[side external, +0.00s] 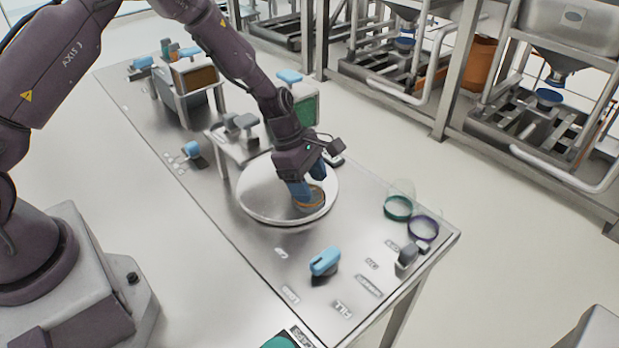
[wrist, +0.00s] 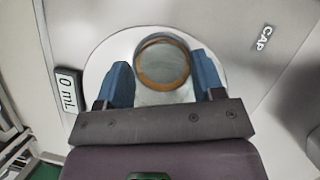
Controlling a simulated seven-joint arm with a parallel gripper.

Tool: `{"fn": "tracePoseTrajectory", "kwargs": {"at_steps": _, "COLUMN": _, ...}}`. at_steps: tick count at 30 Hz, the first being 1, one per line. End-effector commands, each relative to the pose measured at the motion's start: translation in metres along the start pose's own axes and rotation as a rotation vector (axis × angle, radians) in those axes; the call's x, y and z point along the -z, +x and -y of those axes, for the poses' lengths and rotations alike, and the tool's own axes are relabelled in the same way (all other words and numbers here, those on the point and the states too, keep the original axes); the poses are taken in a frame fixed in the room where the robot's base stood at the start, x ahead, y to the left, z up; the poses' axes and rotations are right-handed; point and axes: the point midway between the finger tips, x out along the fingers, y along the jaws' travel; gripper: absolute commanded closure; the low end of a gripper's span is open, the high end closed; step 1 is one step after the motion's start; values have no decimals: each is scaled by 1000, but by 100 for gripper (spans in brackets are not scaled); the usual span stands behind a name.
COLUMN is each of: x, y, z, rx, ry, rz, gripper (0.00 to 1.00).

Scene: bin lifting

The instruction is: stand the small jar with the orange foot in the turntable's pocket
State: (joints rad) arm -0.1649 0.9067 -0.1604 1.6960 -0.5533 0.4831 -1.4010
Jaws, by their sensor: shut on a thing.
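The small jar with the orange foot (wrist: 163,62) is between the two blue fingers of my gripper (wrist: 165,80) in the wrist view. In the side external view the jar's orange part (side external: 314,197) shows beside the blue fingertips of my gripper (side external: 308,192). My gripper is shut on the jar, over the front right part of the round pale turntable (side external: 262,200). In the wrist view the turntable (wrist: 100,62) lies around and behind the jar. The pocket is hidden, and I cannot tell whether the jar touches the turntable.
Two clear jars, one with a green foot (side external: 398,208) and one with a purple foot (side external: 423,228), stand at the table's right end. A blue-handled device (side external: 325,262) is at the front. A display reading 0 mL (wrist: 68,90) lies beside the turntable.

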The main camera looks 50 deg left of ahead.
Motion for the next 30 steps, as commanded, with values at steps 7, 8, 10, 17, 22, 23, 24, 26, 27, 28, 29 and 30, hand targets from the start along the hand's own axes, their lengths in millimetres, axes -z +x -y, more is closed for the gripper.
{"fn": "tracePoseTrajectory", "kwargs": {"at_steps": 7, "x": 0, "y": 1, "z": 0, "rx": -1, "ry": 0, "rz": 0, "gripper": 64}}
{"fn": "tracePoseTrajectory", "kwargs": {"at_steps": 8, "x": 0, "y": 1, "z": 0, "rx": -1, "ry": 0, "rz": 0, "gripper": 64}}
{"fn": "tracePoseTrajectory", "kwargs": {"at_steps": 10, "x": 0, "y": 1, "z": 0, "rx": -1, "ry": 0, "rz": 0, "gripper": 64}}
{"fn": "tracePoseTrajectory", "kwargs": {"at_steps": 17, "x": 1, "y": 2, "z": 0, "rx": -1, "ry": 0, "rz": 0, "gripper": 64}}
{"fn": "tracePoseTrajectory", "kwargs": {"at_steps": 22, "x": 1, "y": 3, "z": 0, "rx": -1, "ry": 1, "rz": 1, "gripper": 64}}
{"fn": "tracePoseTrajectory", "kwargs": {"at_steps": 23, "x": 1, "y": 3, "z": 0, "rx": -1, "ry": 1, "rz": 1, "gripper": 64}}
{"fn": "tracePoseTrajectory", "kwargs": {"at_steps": 24, "x": 1, "y": 3, "z": 0, "rx": -1, "ry": 1, "rz": 0, "gripper": 64}}
{"fn": "tracePoseTrajectory", "kwargs": {"at_steps": 26, "x": 1, "y": 3, "z": 0, "rx": -1, "ry": 1, "rz": 0, "gripper": 64}}
{"fn": "tracePoseTrajectory", "kwargs": {"at_steps": 27, "x": 1, "y": 3, "z": 0, "rx": -1, "ry": 0, "rz": 0, "gripper": 64}}
{"fn": "tracePoseTrajectory", "kwargs": {"at_steps": 28, "x": 1, "y": 3, "z": 0, "rx": -1, "ry": 0, "rz": 0, "gripper": 64}}
{"fn": "tracePoseTrajectory", "kwargs": {"at_steps": 29, "x": 1, "y": 3, "z": 0, "rx": -1, "ry": 0, "rz": 0, "gripper": 31}}
{"fn": "tracePoseTrajectory", "kwargs": {"at_steps": 30, "x": 1, "y": 3, "z": 0, "rx": -1, "ry": 0, "rz": 0, "gripper": 22}}
